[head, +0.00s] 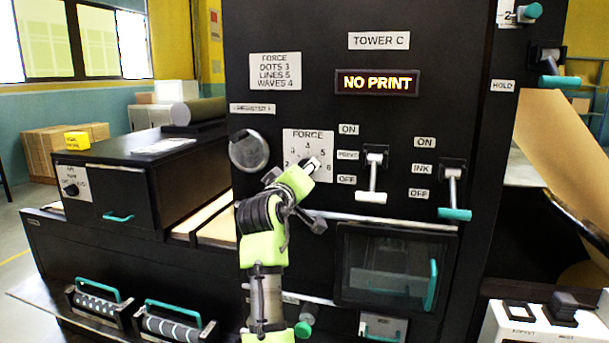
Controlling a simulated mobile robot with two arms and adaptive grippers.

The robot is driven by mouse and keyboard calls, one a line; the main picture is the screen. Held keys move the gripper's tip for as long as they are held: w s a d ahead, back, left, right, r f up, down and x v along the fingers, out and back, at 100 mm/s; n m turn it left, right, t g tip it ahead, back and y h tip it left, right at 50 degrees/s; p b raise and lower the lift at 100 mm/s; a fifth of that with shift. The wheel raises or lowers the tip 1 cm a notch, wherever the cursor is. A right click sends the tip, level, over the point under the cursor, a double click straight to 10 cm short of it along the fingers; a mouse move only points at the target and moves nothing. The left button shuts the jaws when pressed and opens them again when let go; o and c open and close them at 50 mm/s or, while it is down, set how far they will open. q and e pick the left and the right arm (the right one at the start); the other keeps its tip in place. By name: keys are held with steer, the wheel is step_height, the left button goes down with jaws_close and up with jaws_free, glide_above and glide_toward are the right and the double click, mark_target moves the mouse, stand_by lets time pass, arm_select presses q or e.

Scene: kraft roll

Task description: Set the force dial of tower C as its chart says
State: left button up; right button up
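Tower C (379,41) is a black panel with a lit sign reading "NO PRINT" (377,83). Its force chart (275,71) reads dots 3, lines 5, waves 4. The force dial's white plate (294,142) sits below, with numbers around an arc; 4 and 5 are readable. My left gripper (311,168), light green and dark grey, is at the lower right of this plate. It covers the knob, so the pointer's setting and any grip on it cannot be made out. My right gripper is not in view.
Right of the dial are the print lever (372,180) and ink lever (453,195), both with handles down. A round metal knob (249,150) is left of the dial. A windowed door (395,268) is below. Patterned rollers (97,304) sit at lower left.

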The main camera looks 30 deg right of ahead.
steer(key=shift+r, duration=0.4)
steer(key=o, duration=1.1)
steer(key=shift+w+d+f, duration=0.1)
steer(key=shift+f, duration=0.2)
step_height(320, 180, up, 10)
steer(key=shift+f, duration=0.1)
